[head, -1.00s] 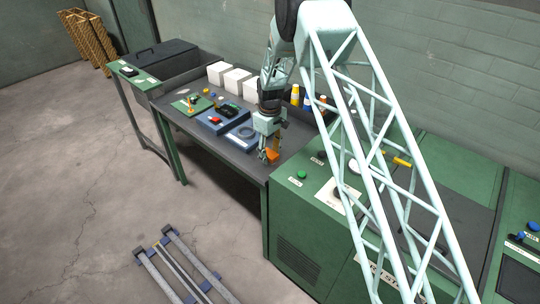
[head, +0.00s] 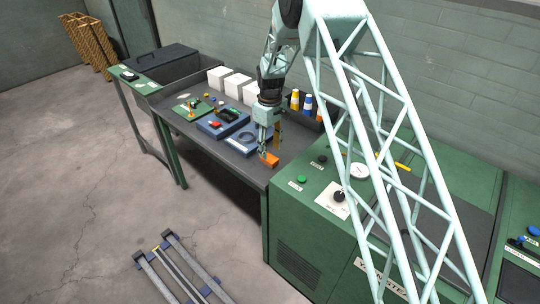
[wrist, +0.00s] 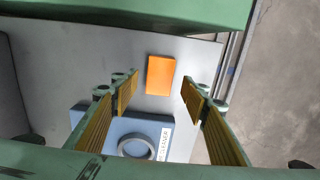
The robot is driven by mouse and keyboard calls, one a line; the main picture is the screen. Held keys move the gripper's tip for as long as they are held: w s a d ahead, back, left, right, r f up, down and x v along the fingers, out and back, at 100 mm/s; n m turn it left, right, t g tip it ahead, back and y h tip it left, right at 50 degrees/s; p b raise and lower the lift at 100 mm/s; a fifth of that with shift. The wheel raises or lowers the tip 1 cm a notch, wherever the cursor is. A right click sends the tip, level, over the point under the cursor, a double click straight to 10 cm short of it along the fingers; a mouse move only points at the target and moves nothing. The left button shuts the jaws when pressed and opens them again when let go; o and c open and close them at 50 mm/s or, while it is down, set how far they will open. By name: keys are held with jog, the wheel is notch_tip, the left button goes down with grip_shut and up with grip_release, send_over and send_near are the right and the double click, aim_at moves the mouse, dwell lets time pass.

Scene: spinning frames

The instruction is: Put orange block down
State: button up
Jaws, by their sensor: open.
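The orange block (head: 269,160) lies on the dark grey bench top (head: 243,166), near its front right corner. It also shows in the wrist view (wrist: 161,75), lying flat and ahead of the space between the fingers. My gripper (head: 268,146) is just above the block in the head view, pointing down. In the wrist view my gripper (wrist: 160,95) has its two yellow-padded fingers wide apart, with a gap on either side of the block. Nothing is held between them.
A blue tray with a grey ring (wrist: 135,147) sits close to the block. Another blue tray (head: 222,123), a green board (head: 190,108), white boxes (head: 238,86) and bottles (head: 295,100) stand on the bench. A green cabinet (head: 300,225) adjoins the bench's right end.

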aim_at(270, 158)
notch_tip(270, 158, up, 6)
dwell(0.4)
dwell(0.6)
